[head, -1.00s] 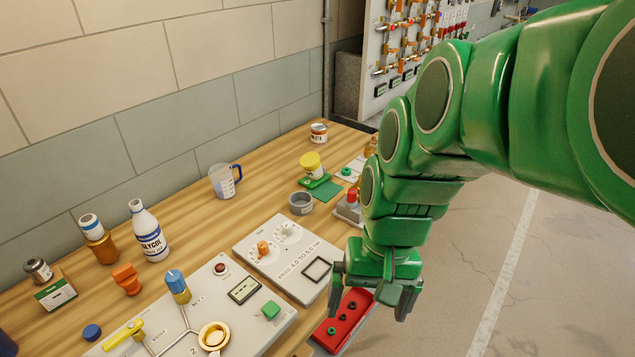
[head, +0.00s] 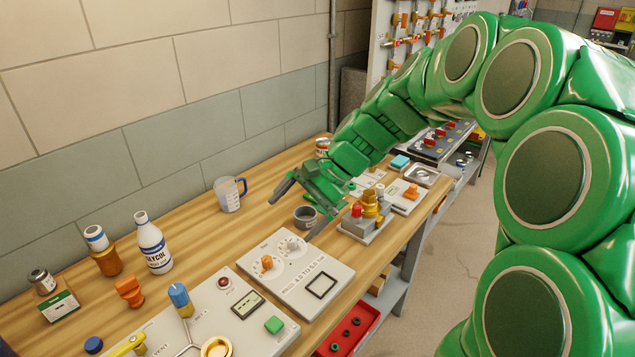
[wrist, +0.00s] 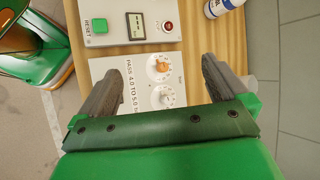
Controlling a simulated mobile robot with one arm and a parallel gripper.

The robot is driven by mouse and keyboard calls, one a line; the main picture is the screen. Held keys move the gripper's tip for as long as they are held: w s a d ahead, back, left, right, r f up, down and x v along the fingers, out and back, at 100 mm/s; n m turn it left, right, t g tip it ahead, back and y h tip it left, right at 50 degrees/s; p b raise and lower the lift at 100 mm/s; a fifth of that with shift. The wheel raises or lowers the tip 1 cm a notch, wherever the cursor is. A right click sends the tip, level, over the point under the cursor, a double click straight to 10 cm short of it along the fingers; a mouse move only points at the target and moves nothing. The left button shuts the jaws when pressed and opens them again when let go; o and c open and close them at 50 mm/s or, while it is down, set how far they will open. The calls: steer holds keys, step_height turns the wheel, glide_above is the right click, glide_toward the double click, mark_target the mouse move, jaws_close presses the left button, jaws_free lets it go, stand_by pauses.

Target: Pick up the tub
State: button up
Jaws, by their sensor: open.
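My gripper (head: 291,219) is open and empty over the workbench, its fingers spread above and around the small grey round container (head: 305,216) as the head view sees it. The white tub with a yellow lid, seen earlier on a green stand behind that container, is now hidden behind my gripper and forearm. No tub is visible in the wrist view.
A measuring jug (head: 229,194) with a blue handle stands left of my gripper, and a glycol bottle (head: 153,243) farther left. The dial panel (head: 296,270) lies in front. A valve block (head: 368,215) is at right. Bare bench (head: 200,250) lies between the jug and panels.

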steer(key=w+d+f+m+t+y, duration=0.1)
steer(key=w+f+m+y, duration=0.15)
steer(key=w, duration=0.75)
steer(key=w+d+f+m+t+y, duration=0.15)
steer(key=w+m, duration=0.25)
steer(key=w, duration=0.6)
steer(key=w+d+f+m+t, duration=0.2)
steer(key=w+d+f+m, duration=0.1)
steer(key=w+d+f, duration=0.3)
steer(key=w+d+f+m+t, duration=0.3)
steer(key=w+m, duration=0.1)
steer(key=w, duration=0.5)
steer(key=shift+s+f+x, duration=0.15)
steer(key=shift+x, duration=1.05)
steer(key=shift+s+f+x, duration=0.15)
steer(key=shift+x, duration=1.1)
steer(key=shift+s+f+x, duration=0.1)
steer(key=shift+f+x, duration=0.05)
steer(key=shift+x, duration=1.05)
steer(key=shift+c, duration=0.3)
steer(key=c, duration=1.1)
